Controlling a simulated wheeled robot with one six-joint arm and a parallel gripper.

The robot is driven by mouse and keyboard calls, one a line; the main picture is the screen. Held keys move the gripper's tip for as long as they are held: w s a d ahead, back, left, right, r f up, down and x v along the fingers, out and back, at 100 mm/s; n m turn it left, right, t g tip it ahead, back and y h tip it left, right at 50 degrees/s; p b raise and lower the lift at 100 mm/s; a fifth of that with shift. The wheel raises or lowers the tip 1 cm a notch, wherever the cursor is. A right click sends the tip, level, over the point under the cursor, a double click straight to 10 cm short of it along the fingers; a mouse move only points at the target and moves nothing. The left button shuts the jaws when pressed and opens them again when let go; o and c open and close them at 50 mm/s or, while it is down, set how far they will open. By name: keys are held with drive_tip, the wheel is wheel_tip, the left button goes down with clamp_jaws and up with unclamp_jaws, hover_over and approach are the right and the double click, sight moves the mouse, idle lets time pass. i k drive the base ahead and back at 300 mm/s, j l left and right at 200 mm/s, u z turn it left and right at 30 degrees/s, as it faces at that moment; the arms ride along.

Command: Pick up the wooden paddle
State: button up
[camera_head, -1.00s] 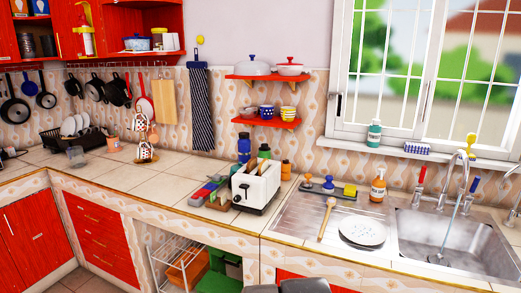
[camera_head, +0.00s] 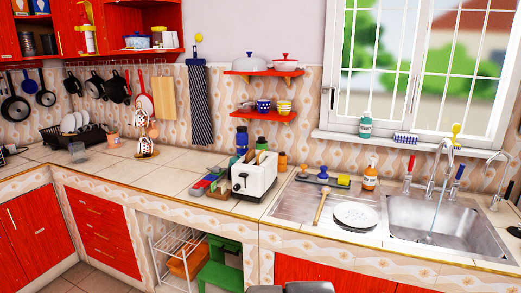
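A pale wooden board with a paddle shape (camera_head: 164,98) hangs from the wall rail at the left, between a red-rimmed pan and a striped dark cloth. It hangs upright, flat against the tiled wall, with nothing in front of it. A wooden spoon (camera_head: 321,207) also lies on the sink's draining board. My gripper does not show clearly. Only dark parts of my own body show at the bottom edge, and no fingertips can be made out.
Several pans (camera_head: 96,88) hang left of the board. A red wall cabinet (camera_head: 80,27) hangs above.

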sight(326, 190)
drive_tip(key=k+j+z, duration=0.1)
drive_tip(key=i+l, duration=0.15)
drive_tip(key=i, duration=0.6)
drive_tip(key=i+l+z, duration=0.1)
drive_tip(key=i, duration=0.65)
